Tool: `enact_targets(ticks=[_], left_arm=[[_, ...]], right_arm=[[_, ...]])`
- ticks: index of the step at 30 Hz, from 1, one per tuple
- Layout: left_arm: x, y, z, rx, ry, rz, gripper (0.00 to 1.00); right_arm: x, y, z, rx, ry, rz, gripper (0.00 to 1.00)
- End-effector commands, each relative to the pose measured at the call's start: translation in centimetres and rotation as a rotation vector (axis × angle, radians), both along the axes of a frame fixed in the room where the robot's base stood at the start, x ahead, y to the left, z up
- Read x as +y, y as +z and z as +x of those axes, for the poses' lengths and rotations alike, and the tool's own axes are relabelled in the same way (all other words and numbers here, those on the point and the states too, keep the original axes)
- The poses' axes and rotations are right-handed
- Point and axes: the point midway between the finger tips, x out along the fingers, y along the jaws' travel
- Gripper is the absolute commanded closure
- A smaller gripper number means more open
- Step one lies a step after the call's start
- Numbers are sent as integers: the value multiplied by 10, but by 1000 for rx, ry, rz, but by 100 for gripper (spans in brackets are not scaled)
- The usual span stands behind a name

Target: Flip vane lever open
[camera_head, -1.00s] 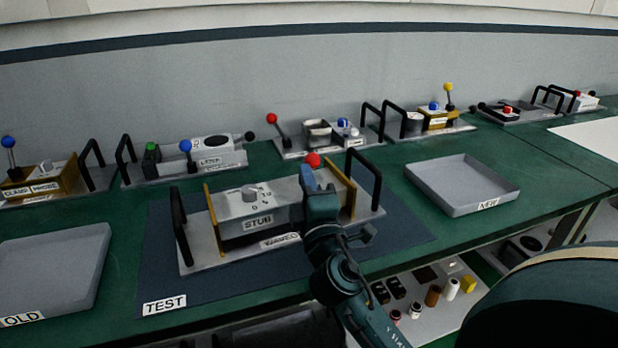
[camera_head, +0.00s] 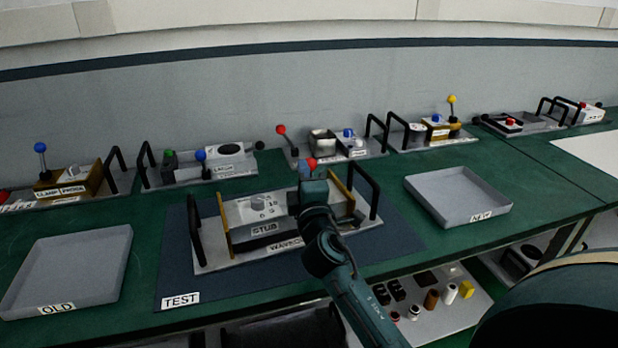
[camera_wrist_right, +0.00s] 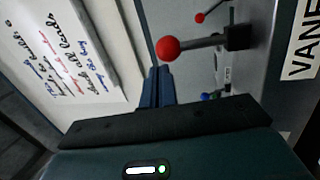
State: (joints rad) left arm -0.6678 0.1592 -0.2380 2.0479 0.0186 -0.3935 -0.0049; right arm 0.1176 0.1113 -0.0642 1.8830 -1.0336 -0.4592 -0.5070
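The vane lever shows in the right wrist view as a red ball (camera_wrist_right: 168,48) on a grey rod running to a dark block (camera_wrist_right: 238,38), beside a label reading VANE (camera_wrist_right: 305,45). In the head view the red ball (camera_head: 312,162) shows just above my right gripper (camera_head: 306,172), which hides the rod. The unit with the label STUB (camera_head: 264,229) sits on the TEST mat. In the wrist view my right gripper's blue fingers (camera_wrist_right: 157,72) lie together, empty, with their tips close to the ball; contact cannot be told. My left gripper is not in view.
Black handles (camera_head: 195,230) stand at both ends of the unit. Grey trays marked OLD (camera_head: 30,275) and NEW (camera_head: 430,205) flank the mat (camera_head: 180,270). Several other lever units line the wall behind. A lower shelf (camera_head: 425,325) holds small parts.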

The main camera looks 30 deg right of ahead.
Motion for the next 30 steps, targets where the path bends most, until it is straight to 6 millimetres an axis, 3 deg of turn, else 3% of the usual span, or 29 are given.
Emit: enact_targets(ticks=[13,30], left_arm=[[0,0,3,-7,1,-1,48],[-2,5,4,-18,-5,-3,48]], right_arm=[[-5,8,30,-1,-2,1,100],[-5,9,32,0,-1,0,100]])
